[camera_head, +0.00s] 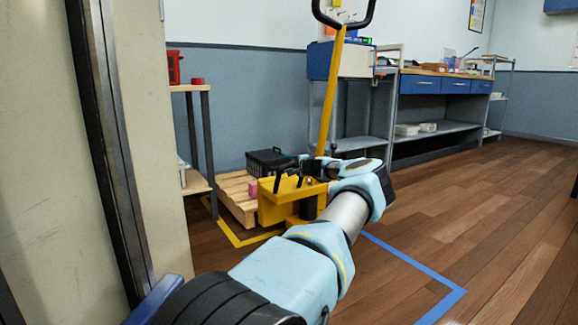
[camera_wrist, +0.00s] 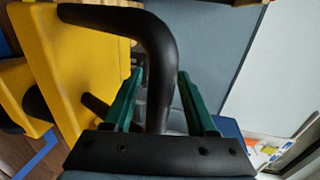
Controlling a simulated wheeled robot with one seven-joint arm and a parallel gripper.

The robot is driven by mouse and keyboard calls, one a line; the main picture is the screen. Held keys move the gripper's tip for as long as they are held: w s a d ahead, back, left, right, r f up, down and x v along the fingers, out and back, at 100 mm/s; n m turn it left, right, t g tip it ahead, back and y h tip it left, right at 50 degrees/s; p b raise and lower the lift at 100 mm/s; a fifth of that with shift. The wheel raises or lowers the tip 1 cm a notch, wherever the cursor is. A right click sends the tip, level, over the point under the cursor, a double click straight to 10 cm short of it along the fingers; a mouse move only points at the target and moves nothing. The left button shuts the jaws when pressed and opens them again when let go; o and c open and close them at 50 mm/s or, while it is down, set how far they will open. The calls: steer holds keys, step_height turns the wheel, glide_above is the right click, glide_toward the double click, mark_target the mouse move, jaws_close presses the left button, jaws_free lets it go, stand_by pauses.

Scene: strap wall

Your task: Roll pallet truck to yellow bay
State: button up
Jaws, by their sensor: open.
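The yellow pallet truck (camera_head: 275,207) stands at the middle of the head view, its yellow post rising to a black looped handle (camera_head: 370,14). The yellow bay's floor tape (camera_head: 236,241) shows at the truck's left and front. How far the truck is inside it is hidden by my arm. My gripper (camera_head: 290,177) is at the truck's yellow body. In the wrist view my gripper (camera_wrist: 160,74) is open, with a bent black bar (camera_wrist: 155,40) between its green fingers. The bar joins the yellow body (camera_wrist: 72,60). Contact with the fingers is unclear.
A wooden pallet (camera_head: 238,197) with a black crate (camera_head: 268,160) lies behind the truck. Blue floor tape (camera_head: 425,268) marks an area at right. A shelf (camera_head: 190,88) and a pale wall edge stand at left. A workbench (camera_head: 440,85) lines the back. The right floor is clear.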

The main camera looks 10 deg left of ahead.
steer(key=p+v, duration=0.3)
steer(key=v, duration=0.7)
steer(key=shift+s+d, duration=0.25)
steer(key=shift+s, duration=0.05)
steer(key=shift+a, duration=0.1)
